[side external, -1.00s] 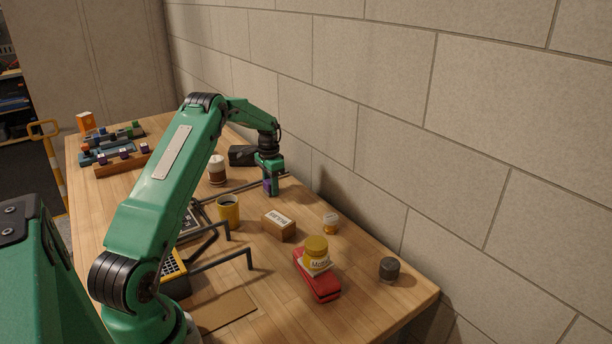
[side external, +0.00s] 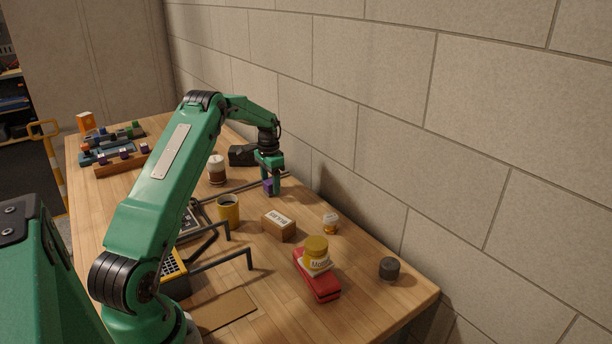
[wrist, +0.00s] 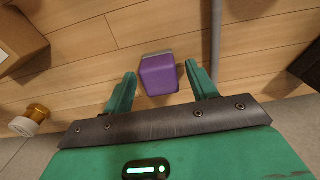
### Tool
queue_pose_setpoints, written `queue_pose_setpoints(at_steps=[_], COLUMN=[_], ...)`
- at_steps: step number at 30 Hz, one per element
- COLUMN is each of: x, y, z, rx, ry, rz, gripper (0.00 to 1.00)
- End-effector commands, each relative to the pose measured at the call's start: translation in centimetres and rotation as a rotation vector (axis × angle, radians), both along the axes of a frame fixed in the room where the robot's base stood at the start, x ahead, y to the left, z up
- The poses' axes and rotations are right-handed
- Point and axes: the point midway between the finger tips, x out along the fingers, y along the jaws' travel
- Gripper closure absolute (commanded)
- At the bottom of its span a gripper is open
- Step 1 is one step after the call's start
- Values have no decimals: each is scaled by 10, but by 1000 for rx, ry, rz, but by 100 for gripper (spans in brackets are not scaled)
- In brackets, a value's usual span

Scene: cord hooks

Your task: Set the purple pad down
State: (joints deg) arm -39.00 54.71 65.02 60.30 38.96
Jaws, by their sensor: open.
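The purple pad (wrist: 158,76) is a small block with a grey edge.
A dark rod (side external: 230,187) runs beside the gripper, also in the wrist view (wrist: 215,45). A black object (side external: 241,155) stands behind. A brown-and-white cup (side external: 216,170), yellow mug (side external: 228,209), cardboard box (side external: 278,226) and small jar (side external: 330,223) stand nearby.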

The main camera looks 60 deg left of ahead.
Motion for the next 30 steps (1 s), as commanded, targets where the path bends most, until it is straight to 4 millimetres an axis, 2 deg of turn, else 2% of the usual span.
queue_pose_setpoints(at_steps=[18,24,30], x=[0,0,0], y=[0,0,0], z=[91,107,111], rx=[1,1,0], ry=[-2,-1,-1], rz=[0,0,0], gripper=[42,42,42])
